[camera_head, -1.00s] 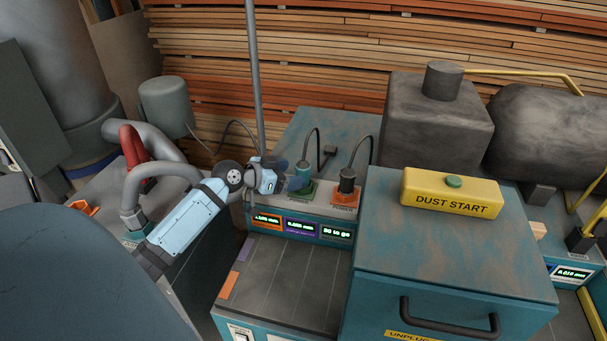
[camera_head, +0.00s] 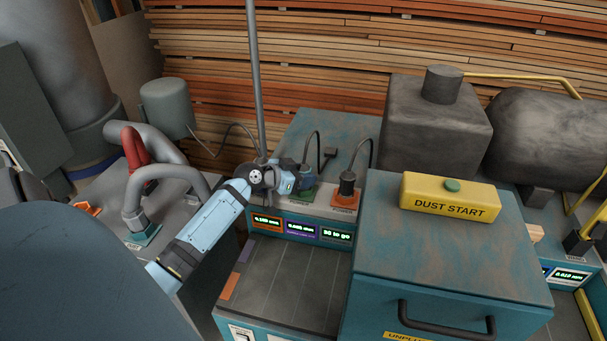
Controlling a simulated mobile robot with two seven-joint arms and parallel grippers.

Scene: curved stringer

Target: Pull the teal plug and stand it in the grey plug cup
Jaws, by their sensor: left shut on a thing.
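My left gripper (camera_head: 303,177) is shut on the teal plug, at the green socket plate (camera_head: 304,196) on the panel of the teal machine. The gripper mostly hides the plug; its dark cord (camera_head: 313,142) loops up behind. I cannot tell whether the plug is still seated in the socket. I cannot make out the grey plug cup. My right gripper is not in view.
A dark plug (camera_head: 347,184) stands on an orange socket plate just right of the gripper. A grey pole (camera_head: 256,80) rises behind my left wrist. A teal cabinet (camera_head: 450,250) carries the yellow DUST START box (camera_head: 450,196). The slatted top (camera_head: 290,275) in front is clear.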

